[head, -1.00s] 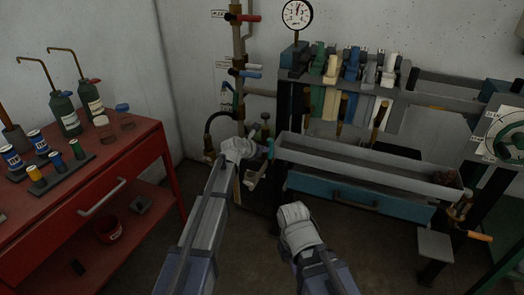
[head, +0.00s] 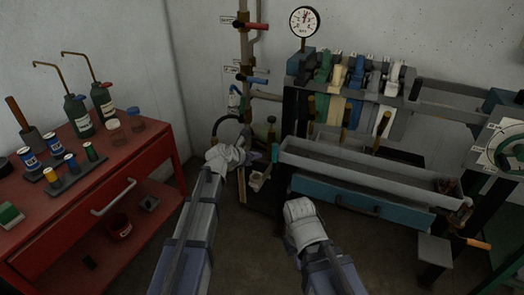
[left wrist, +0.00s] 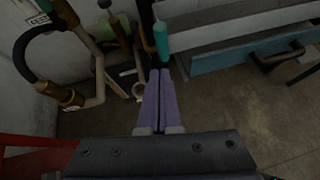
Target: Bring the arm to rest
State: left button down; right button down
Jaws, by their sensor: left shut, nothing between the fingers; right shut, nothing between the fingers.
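My left gripper (head: 254,157) is in the middle of the head view, in front of the pipework and left of the grey trough. In the left wrist view its two purple-grey fingers (left wrist: 157,92) lie together, shut and empty. A turquoise handle (left wrist: 161,38) shows just beyond the fingertips there; I cannot tell whether they touch it. My right gripper (head: 299,209) shows from behind at the lower middle of the head view, in front of the blue drawer. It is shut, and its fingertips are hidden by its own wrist.
A grey trough (head: 342,168) and a blue drawer (head: 335,197) lie ahead, below a rack of coloured levers (head: 352,92). A pressure gauge (head: 304,22) stands above. A red bench (head: 150,178) with bottles and spools is at left. Bare floor (head: 385,255) shows at lower right.

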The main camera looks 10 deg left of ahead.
pick_arm(q)
jog(key=shift+r+p+v, duration=0.25)
jog(key=shift+p+v, duration=0.4)
jog(key=shift+v, duration=0.8)
jog(key=shift+w, duration=0.15)
jog(key=s+d+f+m+g+y+p, duration=0.1)
jog(key=s+d+m+g+p, duration=0.25)
jog(key=s+m, duration=0.55)
jog(key=s+d+f+m+g+y+p, duration=0.1)
jog(key=s+d+f+m+g+p, duration=0.15)
jog(key=s+d+m, duration=0.45)
jog(key=s+a+r+m+g+y+p, duration=0.1)
jog(key=s+a+m+g+y, duration=0.1)
jog(key=s+m, duration=0.6)
jog(key=s+a+r+m+g+y+p, duration=0.1)
jog(key=s+a+m+g+y, duration=0.1)
jog(key=s+m, duration=0.7)
jog(key=shift+a+m+y+p, duration=0.2)
jog(key=shift+m+y+p, duration=0.1)
jog(key=shift+y, duration=0.1)
jog(key=shift+s, duration=0.1)
